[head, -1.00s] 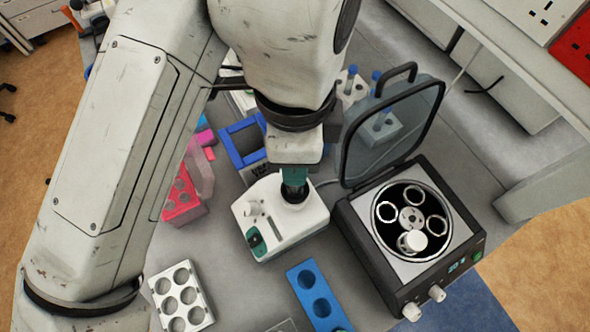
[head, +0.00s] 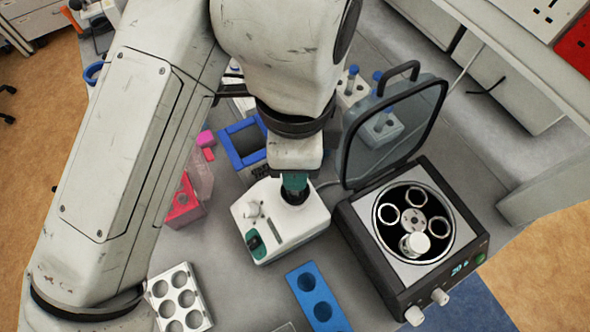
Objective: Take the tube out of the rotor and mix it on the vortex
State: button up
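The centrifuge (head: 372,232) stands at the right with its lid (head: 400,130) raised. Its rotor (head: 413,220) shows several round wells, and a white-capped tube (head: 415,243) sits in the front one. The white vortex mixer (head: 285,235) stands left of the centrifuge, with a dark cup (head: 294,197) on top. My gripper (head: 294,182) points down right at this cup, its teal lower part at the cup's mouth. My wrist hides the finger gap from above, so I cannot see whether a tube is held there.
A blue rack (head: 315,295) and a white rack (head: 180,300) with empty holes lie in front. A red rack (head: 183,203) and a blue frame (head: 240,145) stand behind and left. Blue-capped tubes (head: 352,76) stand behind the mixer. Bare bench lies between the front racks and the mixer.

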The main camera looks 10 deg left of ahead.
jog(key=shift+f, duration=0.45)
dwell(1.7)
jog(key=shift+r, duration=0.15)
dwell(2.3)
jog(key=shift+r+p, duration=2.1)
jog(key=shift+r, duration=0.35)
jog(key=shift+c, duration=0.3)
jog(key=shift+f, duration=0.1)
